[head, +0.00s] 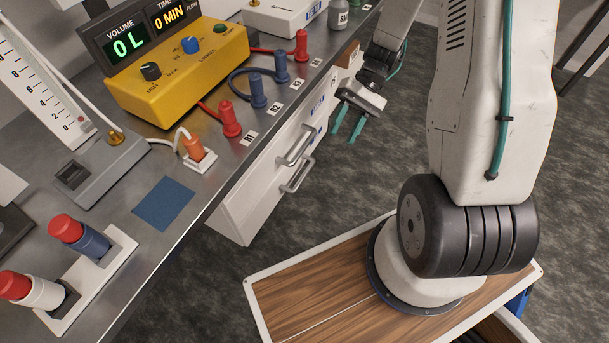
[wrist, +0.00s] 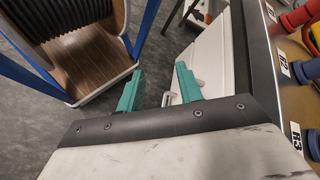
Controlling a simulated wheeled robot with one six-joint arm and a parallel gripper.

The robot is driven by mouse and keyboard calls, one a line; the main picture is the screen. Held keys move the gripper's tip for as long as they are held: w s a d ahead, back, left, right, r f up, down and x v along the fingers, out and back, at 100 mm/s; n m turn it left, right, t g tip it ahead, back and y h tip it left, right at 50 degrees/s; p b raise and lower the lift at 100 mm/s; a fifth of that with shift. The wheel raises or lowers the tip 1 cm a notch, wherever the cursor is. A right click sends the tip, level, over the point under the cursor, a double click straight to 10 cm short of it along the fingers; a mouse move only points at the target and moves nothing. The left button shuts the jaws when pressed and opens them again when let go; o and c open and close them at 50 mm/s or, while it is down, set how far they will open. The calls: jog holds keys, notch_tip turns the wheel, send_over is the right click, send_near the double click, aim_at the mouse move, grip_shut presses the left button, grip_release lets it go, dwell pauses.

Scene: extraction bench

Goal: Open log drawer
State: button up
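White drawer fronts (head: 262,178) are set under the bench's front edge. Two grey bar handles show, an upper one (head: 296,146) and a lower one (head: 298,176). Small blue-marked labels are on the fronts, too small to read, so I cannot tell which is the log drawer. My gripper (head: 347,131) is in front of the bench, to the right of the handles and apart from them. Its teal fingers are spread with nothing between them. In the wrist view my gripper (wrist: 158,84) is also open, with a white drawer front (wrist: 210,62) beside and beyond the right finger.
The steel bench top (head: 130,235) carries a yellow meter box (head: 175,75), red and blue plugs, an orange plug (head: 195,147) and a blue pad (head: 164,203). Plugs stand close to the front edge. Grey floor (head: 330,195) before the drawers is clear.

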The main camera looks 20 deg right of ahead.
jog(key=w+f+m+t+y, duration=0.1)
jog(key=w+f+t+y, duration=0.15)
jog(key=f, duration=0.75)
jog(key=w+f+t+y, duration=0.15)
jog(key=f+y, duration=0.25)
jog(key=f, duration=0.5)
jog(key=n+t, duration=0.1)
jog(key=t, duration=0.4)
send_near(304, 174)
jog(key=a+f, duration=0.1)
jog(key=a, duration=0.1)
jog(key=shift+n+g, duration=0.3)
jog(key=shift+g, duration=0.1)
jog(key=x, duration=0.8)
jog(key=shift+w, duration=0.35)
grip_shut()
